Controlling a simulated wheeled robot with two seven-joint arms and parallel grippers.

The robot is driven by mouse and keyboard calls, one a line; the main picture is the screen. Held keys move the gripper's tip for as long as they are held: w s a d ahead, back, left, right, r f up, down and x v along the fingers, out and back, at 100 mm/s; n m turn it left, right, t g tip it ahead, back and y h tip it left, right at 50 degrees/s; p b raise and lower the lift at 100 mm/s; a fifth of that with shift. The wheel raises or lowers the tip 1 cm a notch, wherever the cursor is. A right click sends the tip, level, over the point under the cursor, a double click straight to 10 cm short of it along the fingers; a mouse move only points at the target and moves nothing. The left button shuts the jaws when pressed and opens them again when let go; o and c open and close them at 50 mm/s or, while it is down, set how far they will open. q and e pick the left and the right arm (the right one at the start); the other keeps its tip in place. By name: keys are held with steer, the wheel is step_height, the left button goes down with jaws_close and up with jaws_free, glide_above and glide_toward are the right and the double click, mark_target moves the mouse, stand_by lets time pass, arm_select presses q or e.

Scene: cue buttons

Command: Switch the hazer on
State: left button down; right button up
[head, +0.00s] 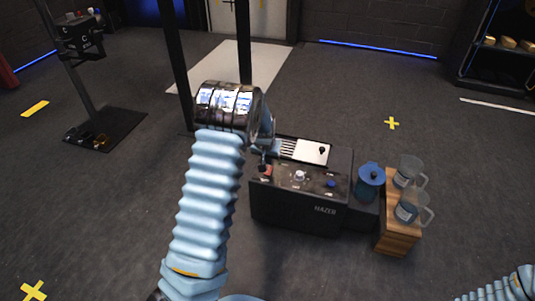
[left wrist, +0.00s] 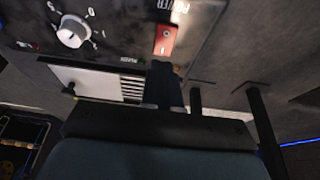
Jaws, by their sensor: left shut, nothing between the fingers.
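The hazer (head: 325,211) is a black box on the floor, with its name on the front. Its sloped top panel has a red power switch (head: 265,170), a white knob (head: 299,176) and a blue knob (head: 331,184). The left wrist view shows the red rocker switch (left wrist: 166,40) beside the word POWER, and the white dial (left wrist: 72,31). My left gripper (head: 263,161) is shut and empty, its tips close to the red switch. In the left wrist view the shut fingertips (left wrist: 164,72) appear just below the switch; I cannot tell whether they touch. My right gripper is out of view.
A blue-lidded container (head: 369,183) stands right of the hazer. Beyond it, clear jugs (head: 409,171) stand on a wooden block (head: 398,238). A dark stand (head: 105,130) is at the left. Open floor lies in front of the hazer.

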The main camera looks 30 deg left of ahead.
mark_target(270, 168)
arm_select(q)
steer(key=shift+s+x, duration=0.15)
steer(key=shift+x, duration=0.65)
steer(key=shift+s+x, duration=0.15)
steer(key=shift+x, duration=0.6)
steer(key=shift+d+f, duration=0.1)
steer(key=shift+d, duration=0.05)
